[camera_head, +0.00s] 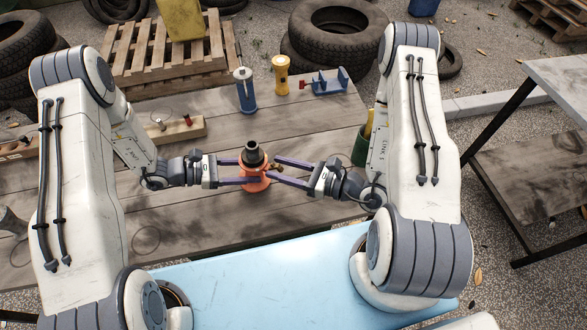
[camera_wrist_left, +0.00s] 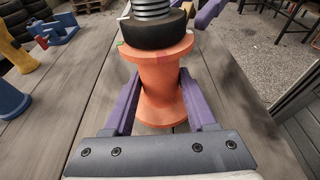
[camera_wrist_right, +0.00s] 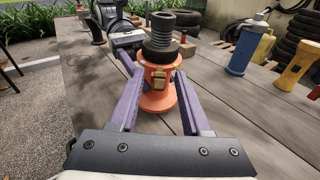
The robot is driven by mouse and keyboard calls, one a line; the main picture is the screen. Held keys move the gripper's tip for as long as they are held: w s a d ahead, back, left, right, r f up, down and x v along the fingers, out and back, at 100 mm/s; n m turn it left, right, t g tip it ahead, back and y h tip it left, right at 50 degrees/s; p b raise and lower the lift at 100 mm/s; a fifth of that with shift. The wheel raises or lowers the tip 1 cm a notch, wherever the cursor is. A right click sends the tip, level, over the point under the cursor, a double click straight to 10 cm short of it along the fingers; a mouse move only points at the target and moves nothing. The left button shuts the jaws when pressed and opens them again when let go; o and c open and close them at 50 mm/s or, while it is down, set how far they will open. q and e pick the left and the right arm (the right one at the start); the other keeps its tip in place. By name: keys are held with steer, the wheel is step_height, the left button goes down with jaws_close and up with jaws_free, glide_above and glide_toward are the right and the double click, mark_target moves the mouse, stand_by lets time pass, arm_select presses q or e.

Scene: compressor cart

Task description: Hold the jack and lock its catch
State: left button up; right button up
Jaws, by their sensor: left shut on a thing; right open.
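The jack stands upright on the wooden table. Its orange body (camera_head: 255,177) has a dark collar and a grey threaded screw on top, also visible in the left wrist view (camera_wrist_left: 162,88) and the right wrist view (camera_wrist_right: 157,100). A brass-coloured catch (camera_wrist_right: 158,79) sits on the side of the jack facing my right gripper. My left gripper (camera_head: 240,172) is shut on the orange body, with a purple finger on each side. My right gripper (camera_head: 278,172) is open, its purple fingers on either side of the jack's catch side; contact cannot be told.
Behind the jack on the table stand a blue cylinder (camera_head: 245,90), a yellow cylinder (camera_head: 281,75) and a blue vise-like tool (camera_head: 329,82). A wooden rail (camera_head: 178,130) lies at the left. A green container (camera_head: 362,146) is near my right arm. The table front is clear.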

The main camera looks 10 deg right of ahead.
steer(key=v, duration=1.2)
steer(key=shift+t+y, duration=0.4)
steer(key=shift+y, duration=0.2)
steer(key=shift+f+x, duration=0.3)
steer(key=shift+x, duration=1.7)
steer(key=shift+f+x, duration=0.25)
steer(key=shift+x, duration=1.75)
steer(key=shift+f+x, duration=0.3)
steer(key=shift+x, duration=1.7)
jaws_close()
